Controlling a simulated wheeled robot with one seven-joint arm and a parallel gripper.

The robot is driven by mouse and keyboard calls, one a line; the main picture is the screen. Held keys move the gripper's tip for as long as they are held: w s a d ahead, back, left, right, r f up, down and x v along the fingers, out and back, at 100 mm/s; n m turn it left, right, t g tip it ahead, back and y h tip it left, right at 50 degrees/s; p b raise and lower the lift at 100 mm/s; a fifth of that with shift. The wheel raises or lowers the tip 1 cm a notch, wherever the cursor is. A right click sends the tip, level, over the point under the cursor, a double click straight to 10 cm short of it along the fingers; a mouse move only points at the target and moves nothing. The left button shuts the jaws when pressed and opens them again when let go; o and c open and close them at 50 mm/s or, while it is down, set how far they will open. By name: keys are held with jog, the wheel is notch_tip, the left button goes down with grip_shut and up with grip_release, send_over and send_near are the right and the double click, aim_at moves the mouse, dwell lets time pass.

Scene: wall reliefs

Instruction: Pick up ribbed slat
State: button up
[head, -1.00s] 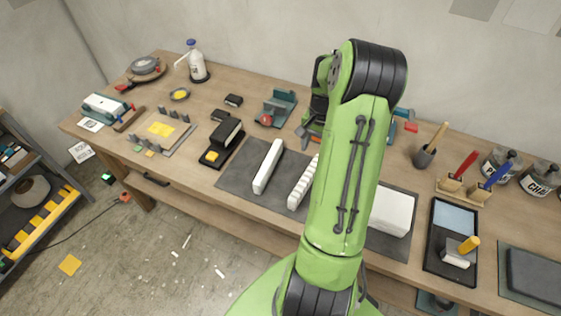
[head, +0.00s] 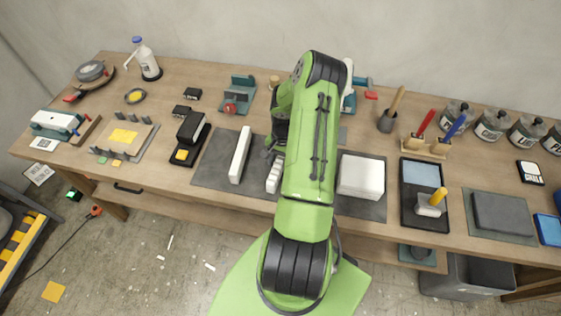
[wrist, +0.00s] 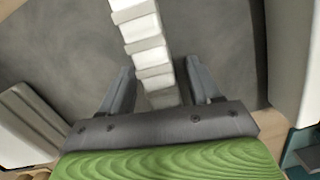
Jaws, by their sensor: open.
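The ribbed slat (head: 275,174) is a white stepped bar on a dark grey mat (head: 211,172). In the head view my green arm covers part of it. In the wrist view the ribbed slat (wrist: 146,46) runs from the top edge down between the two fingers of my gripper (wrist: 158,88). The fingers are open, one on each side of the slat, with a gap on both sides. The slat's near end is hidden behind the gripper body. I cannot tell how far above the mat the fingertips are.
A smooth white bar (head: 240,155) lies left of the slat on the mat. A white block (head: 361,176) stands to the right. Bare mat lies beside the slat.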

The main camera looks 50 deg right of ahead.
jog(key=shift+f, duration=0.55)
grip_shut()
